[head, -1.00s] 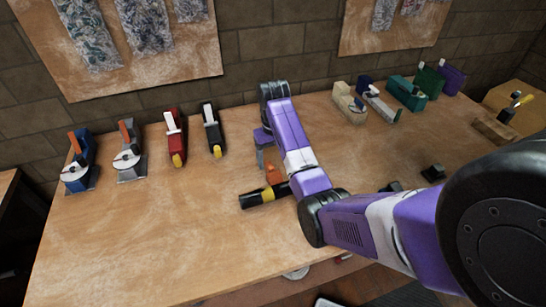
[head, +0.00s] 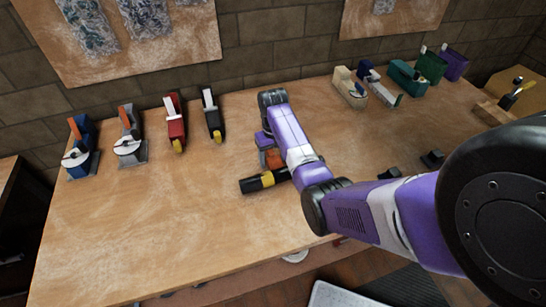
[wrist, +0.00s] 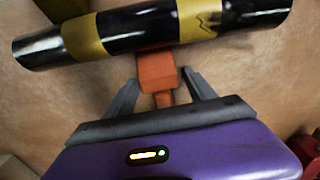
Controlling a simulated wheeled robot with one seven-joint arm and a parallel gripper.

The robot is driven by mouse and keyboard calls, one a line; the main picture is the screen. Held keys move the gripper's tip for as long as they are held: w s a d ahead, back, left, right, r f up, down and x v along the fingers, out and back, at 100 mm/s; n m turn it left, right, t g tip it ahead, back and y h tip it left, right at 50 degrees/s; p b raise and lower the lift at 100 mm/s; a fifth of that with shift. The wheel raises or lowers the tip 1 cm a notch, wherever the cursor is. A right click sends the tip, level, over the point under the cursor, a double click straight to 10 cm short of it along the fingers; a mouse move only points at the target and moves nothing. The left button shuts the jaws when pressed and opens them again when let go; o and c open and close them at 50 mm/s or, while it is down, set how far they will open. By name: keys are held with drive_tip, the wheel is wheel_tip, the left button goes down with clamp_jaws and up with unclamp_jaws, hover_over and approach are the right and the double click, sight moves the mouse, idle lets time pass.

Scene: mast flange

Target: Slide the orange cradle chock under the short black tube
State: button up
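The short black tube (head: 265,181) with yellow bands lies on or just above the wooden table; it spans the top of the wrist view (wrist: 145,30). The orange cradle chock (wrist: 156,72) is beside the tube, on my gripper's side, with its far end at the tube's lower edge. Whether it reaches beneath the tube is hidden. My gripper (wrist: 160,77) has a grey finger on each side of the chock. A narrow gap shows at the right finger; the left fingertip appears very close to the chock. In the head view, my arm partly hides the tube's right end.
The wooden table (head: 130,220) is clear at its front left. Small black blocks (head: 432,159) sit right of my arm.

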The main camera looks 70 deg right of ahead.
sight(273, 158)
drive_tip(key=c, duration=1.2)
drive_tip(key=o, duration=1.5)
wheel_tip(273, 158, up, 8)
drive_tip(key=shift+f+b, duration=0.1)
drive_tip(key=shift+b, duration=0.25)
